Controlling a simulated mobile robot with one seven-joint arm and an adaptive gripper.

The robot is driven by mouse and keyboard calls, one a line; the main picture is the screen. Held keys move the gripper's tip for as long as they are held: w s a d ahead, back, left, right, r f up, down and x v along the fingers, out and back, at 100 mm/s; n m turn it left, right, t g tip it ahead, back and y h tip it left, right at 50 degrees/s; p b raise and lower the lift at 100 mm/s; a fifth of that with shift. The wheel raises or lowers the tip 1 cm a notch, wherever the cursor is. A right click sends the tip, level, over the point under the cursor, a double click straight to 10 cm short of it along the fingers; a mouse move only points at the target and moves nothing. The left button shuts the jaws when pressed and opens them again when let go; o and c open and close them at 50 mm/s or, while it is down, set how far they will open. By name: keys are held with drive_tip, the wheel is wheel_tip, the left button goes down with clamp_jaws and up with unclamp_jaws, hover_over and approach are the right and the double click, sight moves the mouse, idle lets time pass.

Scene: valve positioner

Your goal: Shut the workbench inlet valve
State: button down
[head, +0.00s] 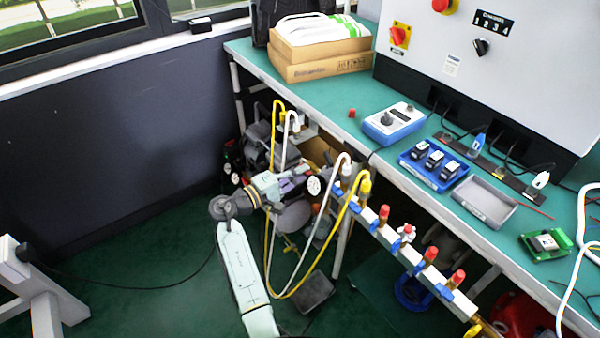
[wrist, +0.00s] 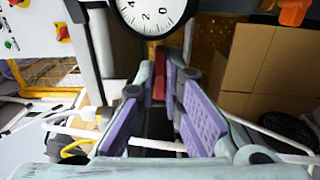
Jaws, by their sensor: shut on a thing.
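My gripper (wrist: 158,88) is closed on a narrow red handle (wrist: 159,72) just below a round white gauge (wrist: 155,10) in the wrist view. The handle looks like the inlet valve's lever; its lower part is hidden between the fingers and the valve body cannot be made out. In the head view my gripper (head: 298,176) is beside the gauge (head: 314,186), at the left end of the pipe manifold (head: 375,222) along the workbench front. The handle is not clear there.
Yellow hoses (head: 310,285) and white hoses (head: 331,205) hang close around my arm. Several red-capped fittings (head: 384,213) line the manifold to the right. The green workbench (head: 335,125) edge is above. Open floor (head: 150,285) is at the left. Cardboard boxes (wrist: 230,60) show in the wrist view.

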drive_tip(key=shift+r+n+p, duration=0.1)
drive_tip(key=shift+n+p, duration=0.2)
drive_tip(key=shift+p, duration=0.15)
drive_tip(key=n+p, duration=0.8)
drive_tip(key=n, duration=0.9)
idle(0.4)
drive_tip(key=shift+n, duration=0.3)
drive_tip(key=c, duration=1.7)
unclamp_jaws()
drive_tip(key=shift+a, duration=0.1)
